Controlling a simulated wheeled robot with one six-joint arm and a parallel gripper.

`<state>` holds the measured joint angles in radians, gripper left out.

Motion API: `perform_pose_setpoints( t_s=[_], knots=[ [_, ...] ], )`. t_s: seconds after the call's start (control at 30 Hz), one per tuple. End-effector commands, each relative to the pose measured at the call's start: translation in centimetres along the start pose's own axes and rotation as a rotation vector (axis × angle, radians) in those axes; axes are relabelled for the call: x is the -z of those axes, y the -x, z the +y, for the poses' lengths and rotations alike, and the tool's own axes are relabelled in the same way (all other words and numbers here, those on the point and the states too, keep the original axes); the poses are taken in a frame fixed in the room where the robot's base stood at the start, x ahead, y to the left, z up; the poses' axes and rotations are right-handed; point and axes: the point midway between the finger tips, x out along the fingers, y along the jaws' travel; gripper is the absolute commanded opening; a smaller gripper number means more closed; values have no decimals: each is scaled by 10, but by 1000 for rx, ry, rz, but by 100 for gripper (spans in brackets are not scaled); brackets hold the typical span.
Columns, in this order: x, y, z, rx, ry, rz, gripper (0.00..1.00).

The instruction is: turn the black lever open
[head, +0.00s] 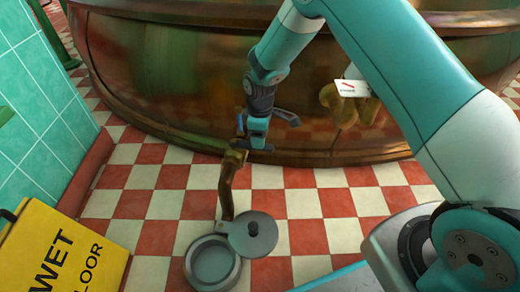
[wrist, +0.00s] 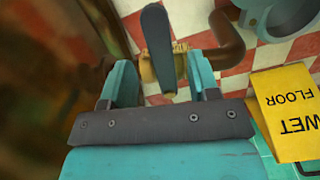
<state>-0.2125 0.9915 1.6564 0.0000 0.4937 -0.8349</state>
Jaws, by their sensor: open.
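The black lever (wrist: 157,42) sits on a brass valve (wrist: 163,66), with its broad rounded end toward the top of the wrist view. My gripper (wrist: 161,82) is open, one finger to each side of the valve and the lever's narrow lower part. I see gaps on both sides and no clear contact. In the head view my gripper (head: 252,142) points down in front of the copper kettle (head: 180,75), just above the brass valve (head: 236,153). I cannot make out the lever surely there. A copper pipe (head: 227,187) runs down from the valve.
A grey pot (head: 212,262) stands on the checkered floor below the pipe, a round lid (head: 253,234) beside its rim. A yellow wet-floor sign (head: 62,250) stands lower left by the tiled wall (head: 40,110). A white tag (head: 352,88) hangs on a brass fitting right of my gripper.

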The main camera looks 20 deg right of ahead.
Motion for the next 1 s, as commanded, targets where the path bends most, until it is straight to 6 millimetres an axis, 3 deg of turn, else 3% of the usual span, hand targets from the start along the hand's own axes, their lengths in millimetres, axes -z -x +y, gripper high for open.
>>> perform_pose_setpoints(
  t_s=[0.03, 0.2, 0.57, 0.63, 0.83, 1.0],
  knots=[
    [0, -14, 0, 1, 0, -1, 55],
    [0, -30, 0, 0, 0, 0, 55],
    [0, -34, 0, 0, 0, 0, 55],
    [0, -34, 0, 0, 0, 0, 46],
    [0, -34, 0, 0, 0, 0, 0],
    [-1, -34, 1, 0, -5, 0, 0]
  ],
)
